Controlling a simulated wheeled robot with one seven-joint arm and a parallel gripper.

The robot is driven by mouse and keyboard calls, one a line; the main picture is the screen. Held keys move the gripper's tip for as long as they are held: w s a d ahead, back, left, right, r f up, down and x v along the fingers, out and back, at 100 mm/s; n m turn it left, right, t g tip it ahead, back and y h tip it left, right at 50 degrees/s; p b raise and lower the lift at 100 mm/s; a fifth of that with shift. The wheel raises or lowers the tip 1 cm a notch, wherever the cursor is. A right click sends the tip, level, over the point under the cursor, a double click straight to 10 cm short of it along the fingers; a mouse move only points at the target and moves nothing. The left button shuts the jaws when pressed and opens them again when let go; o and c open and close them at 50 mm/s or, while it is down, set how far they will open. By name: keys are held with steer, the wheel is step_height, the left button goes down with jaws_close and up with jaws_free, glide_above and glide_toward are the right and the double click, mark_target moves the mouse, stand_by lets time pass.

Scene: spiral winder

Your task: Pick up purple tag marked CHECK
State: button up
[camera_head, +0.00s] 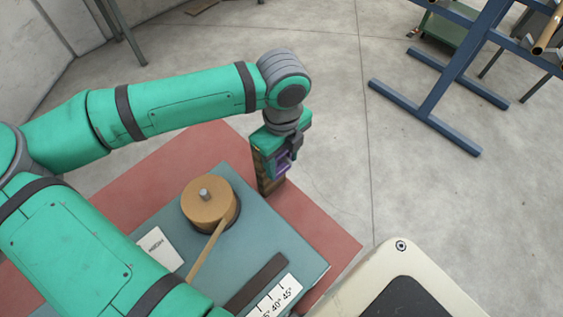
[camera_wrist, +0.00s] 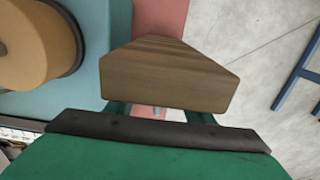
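A small purple piece (camera_head: 283,163), apparently the tag, shows on the front of a dark wooden post (camera_head: 268,184). Any lettering on it is too small to read. My gripper (camera_head: 285,157) points down right at the post and overlaps the purple piece in the head view. In the wrist view the post's wooden top (camera_wrist: 165,80) hides the fingertips and the tag. Two green finger parts of my gripper (camera_wrist: 160,116) show apart below the wood, with a small grey peg between them. I cannot see whether the fingers touch the tag.
A tan spool (camera_head: 208,208) with a strip running off it sits on a blue-green plate (camera_head: 265,245), left of the post. A white card (camera_head: 158,247) and an angle scale (camera_head: 272,301) lie on this plate. A blue frame (camera_head: 440,105) stands back right. Open floor lies between.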

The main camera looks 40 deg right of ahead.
steer(key=c, duration=0.4)
steer(key=shift+r, duration=0.2)
